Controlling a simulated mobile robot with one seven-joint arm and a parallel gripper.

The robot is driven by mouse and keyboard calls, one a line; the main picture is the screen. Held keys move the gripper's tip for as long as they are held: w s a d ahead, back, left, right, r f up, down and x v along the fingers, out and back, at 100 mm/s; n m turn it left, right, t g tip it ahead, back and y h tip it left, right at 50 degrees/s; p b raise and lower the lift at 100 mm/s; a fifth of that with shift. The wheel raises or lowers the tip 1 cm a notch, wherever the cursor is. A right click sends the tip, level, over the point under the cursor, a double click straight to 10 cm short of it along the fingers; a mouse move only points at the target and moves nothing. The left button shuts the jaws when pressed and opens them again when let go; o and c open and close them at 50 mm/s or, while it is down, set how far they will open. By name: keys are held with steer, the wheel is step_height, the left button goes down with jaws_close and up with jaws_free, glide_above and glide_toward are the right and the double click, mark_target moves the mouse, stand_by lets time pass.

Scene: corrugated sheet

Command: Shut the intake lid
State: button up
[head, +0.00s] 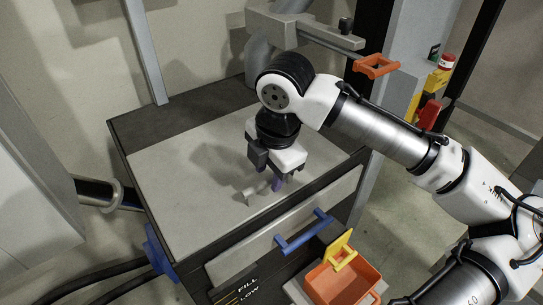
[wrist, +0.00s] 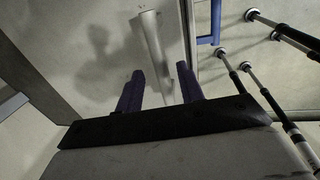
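A dark cabinet has a broad pale grey panel (head: 190,180) on top and a pale front strip with a blue handle (head: 303,232). I cannot tell for sure which part is the intake lid. My gripper (head: 268,184) is over the front right part of the top panel, pointing down. Its purple fingers (wrist: 160,90) stand apart in the wrist view. A small pale bracket (head: 249,196) stands on the panel beside the fingers. In the wrist view a pale post (wrist: 153,45) shows beyond the gap between them. Contact cannot be made out. The blue handle also shows in the wrist view (wrist: 215,20).
An orange handle (head: 376,66) on a grey bar is behind my arm. A wall panel and pipe (head: 100,192) are at left. Floor shows at right.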

step_height(320, 180, up, 13)
steer(key=s+d, duration=0.1)
steer(key=s, duration=0.1)
steer(key=shift+d, duration=0.2)
